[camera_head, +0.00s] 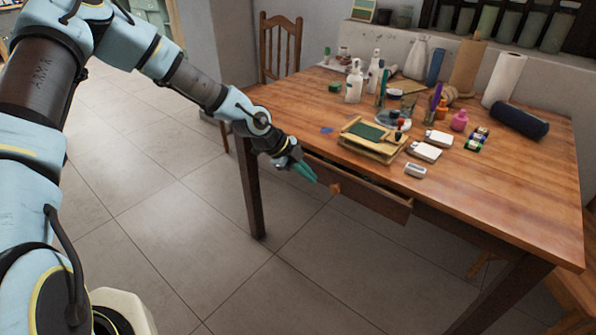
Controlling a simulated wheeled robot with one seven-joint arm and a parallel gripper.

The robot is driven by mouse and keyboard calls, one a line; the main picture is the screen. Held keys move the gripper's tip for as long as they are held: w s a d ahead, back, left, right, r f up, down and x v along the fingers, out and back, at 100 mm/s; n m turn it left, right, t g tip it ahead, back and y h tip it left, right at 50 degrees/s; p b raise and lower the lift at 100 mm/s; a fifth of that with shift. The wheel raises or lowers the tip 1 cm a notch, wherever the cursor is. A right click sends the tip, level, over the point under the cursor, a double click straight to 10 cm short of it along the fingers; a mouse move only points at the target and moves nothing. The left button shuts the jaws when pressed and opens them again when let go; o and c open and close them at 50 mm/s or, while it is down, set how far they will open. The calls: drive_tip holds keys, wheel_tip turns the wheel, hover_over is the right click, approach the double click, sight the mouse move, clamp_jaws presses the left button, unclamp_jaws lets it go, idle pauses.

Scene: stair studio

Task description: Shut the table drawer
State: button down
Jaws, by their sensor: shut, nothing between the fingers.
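The wooden table (500,215) stands on the right with many items on its top. Its drawer (365,193) is in the near side below the top and sticks out a little, with a dark gap showing above its front. A small round orange-brown knob (335,188) sits on the drawer front. My gripper (310,176) is at the left part of the drawer, just left of the knob, with its teal fingers together and empty. I cannot tell whether the fingertips touch the drawer front. The inside of the drawer is mostly hidden.
A wooden tray (366,150), white boxes (425,151) and several bottles stand on the table above the drawer. A dark table leg (252,190) is below my forearm. A wooden chair (281,45) stands behind the table. The tiled floor in front is clear.

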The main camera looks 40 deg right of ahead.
sight(319, 169)
drive_tip(key=shift+w+d, duration=0.2)
drive_tip(key=shift+d, duration=0.65)
drive_tip(key=d, duration=0.2)
drive_tip(key=shift+w+d+f+b, duration=0.1)
drive_tip(key=shift+w+d+b, duration=0.2)
drive_tip(key=shift+w+b, duration=0.1)
drive_tip(key=shift+s+a, duration=0.1)
drive_tip(key=shift+a, duration=0.1)
